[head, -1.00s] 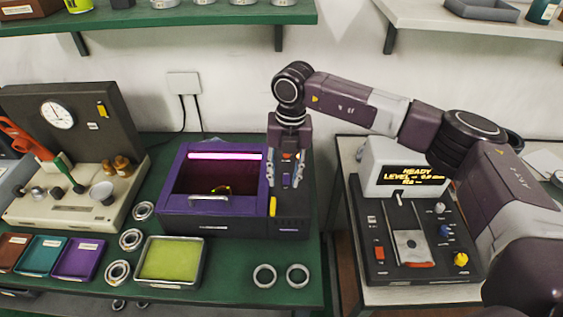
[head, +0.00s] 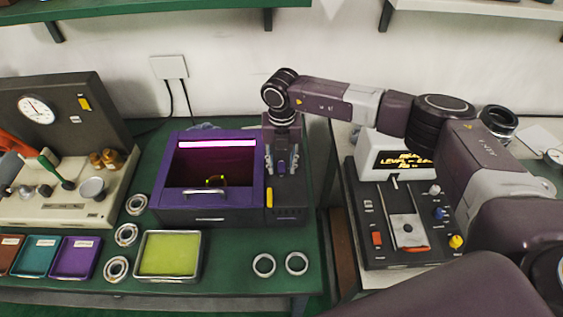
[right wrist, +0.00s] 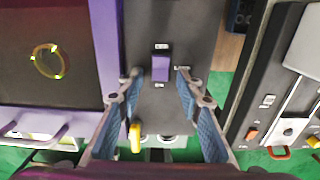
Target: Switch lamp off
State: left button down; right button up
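The lamp (head: 217,144) is a bright pink-white strip inside the back of the purple box (head: 207,199), and it is lit. A dark panel joins the box's right side. The right wrist view shows a purple rocker switch (right wrist: 161,67) on this panel, with small labels above and below it. My right gripper (head: 282,166) is over the panel, pointing down. In the right wrist view its fingers (right wrist: 158,76) are apart, one on each side of the switch, with nothing between them gripped. Contact with the panel cannot be told. My left gripper is not in view.
A glowing yellowish ring (right wrist: 47,61) lies in the box. A yellow tab (right wrist: 135,138) is on the panel, near the left finger. A yellow-green tray (head: 168,254) and several loose bearing rings stand in front. A black tester (head: 406,222) stands to the right, under my arm.

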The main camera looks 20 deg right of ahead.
grip_shut()
jog(key=shift+w+f+b, duration=0.1)
jog(key=shift+b, duration=0.3)
jog(key=g+b, duration=0.1)
jog(key=b, duration=0.2)
jog(key=shift+w+f+g, duration=0.1)
jog(key=shift+w+g, duration=0.15)
jog(key=shift+g, duration=0.15)
jog(key=shift+d+g+y+b, duration=0.1)
jog(key=shift+g+y+b, duration=0.25)
jog(key=shift+b, duration=0.25)
jog(key=shift+r, duration=0.3)
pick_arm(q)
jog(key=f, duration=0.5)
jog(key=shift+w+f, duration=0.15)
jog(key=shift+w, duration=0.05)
pick_arm(e)
jog(key=shift+r, duration=0.1)
grip_release()
